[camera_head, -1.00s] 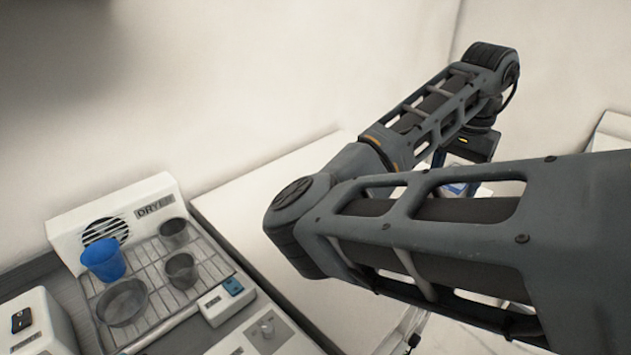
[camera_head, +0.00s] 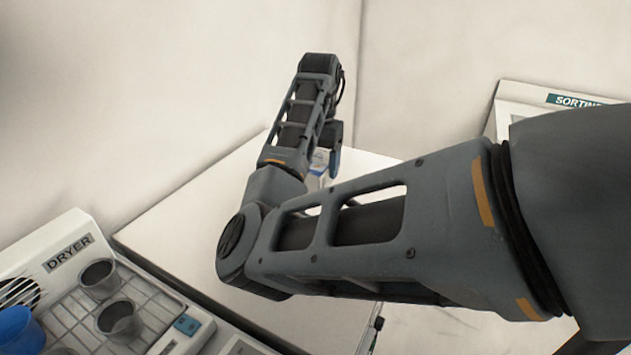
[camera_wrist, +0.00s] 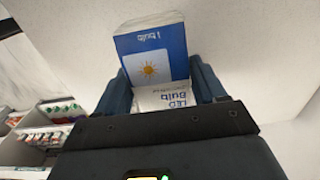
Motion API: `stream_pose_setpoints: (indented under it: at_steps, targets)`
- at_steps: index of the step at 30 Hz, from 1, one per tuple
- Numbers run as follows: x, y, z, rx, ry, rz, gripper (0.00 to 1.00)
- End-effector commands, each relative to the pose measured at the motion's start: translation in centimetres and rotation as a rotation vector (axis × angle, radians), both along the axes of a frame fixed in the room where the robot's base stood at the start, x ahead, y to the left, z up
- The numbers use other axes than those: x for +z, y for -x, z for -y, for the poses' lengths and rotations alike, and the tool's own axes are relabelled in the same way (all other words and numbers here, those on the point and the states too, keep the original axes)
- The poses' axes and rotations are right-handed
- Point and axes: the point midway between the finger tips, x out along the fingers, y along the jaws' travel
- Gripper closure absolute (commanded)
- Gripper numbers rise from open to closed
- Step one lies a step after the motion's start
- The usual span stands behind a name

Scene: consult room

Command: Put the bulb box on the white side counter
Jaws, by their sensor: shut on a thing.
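The bulb box (camera_wrist: 152,60) is blue and white with a sun picture and "LED Bulb" lettering. In the wrist view it sits between the two fingers of my gripper (camera_wrist: 163,88), which is shut on it. In the head view only a small blue and white part of the box (camera_head: 318,168) shows behind my arm. The white side counter (camera_head: 190,215) spans the middle of the head view, and the box appears over its far part. I cannot tell whether the box touches the counter top.
A dryer (camera_head: 65,255) with a rack of dark cups (camera_head: 119,320) and a blue cup (camera_head: 18,330) stands at the lower left. A unit labelled "SORTING" (camera_head: 545,97) is at the right. Walls close off the back. The counter's visible top is bare.

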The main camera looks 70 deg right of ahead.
Motion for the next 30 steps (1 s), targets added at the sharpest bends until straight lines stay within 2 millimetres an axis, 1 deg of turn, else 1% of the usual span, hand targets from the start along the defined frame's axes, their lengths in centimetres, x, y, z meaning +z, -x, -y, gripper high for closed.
stream_pose_setpoints:
  at_steps: [3,7,12,15,26,27,30]
  targets:
    - [-0.5,-0.6,0.1,0.0,-0.001,-0.001,0.6]
    - [-1.2,-0.7,0.1,0.0,-0.001,-0.002,0.6]
    - [-3.5,-0.7,0.0,0.001,-0.003,-0.002,0.6]
    - [-4.3,-0.7,0.1,0.0,-0.001,-0.001,0.6]
    - [-4.8,-0.7,0.1,-0.001,0.0,-0.001,0.6]
    - [-4.7,-0.7,0.1,-0.001,0.0,-0.001,0.27]
    - [-4.7,-0.7,0.1,-0.001,0.0,0.0,0.18]
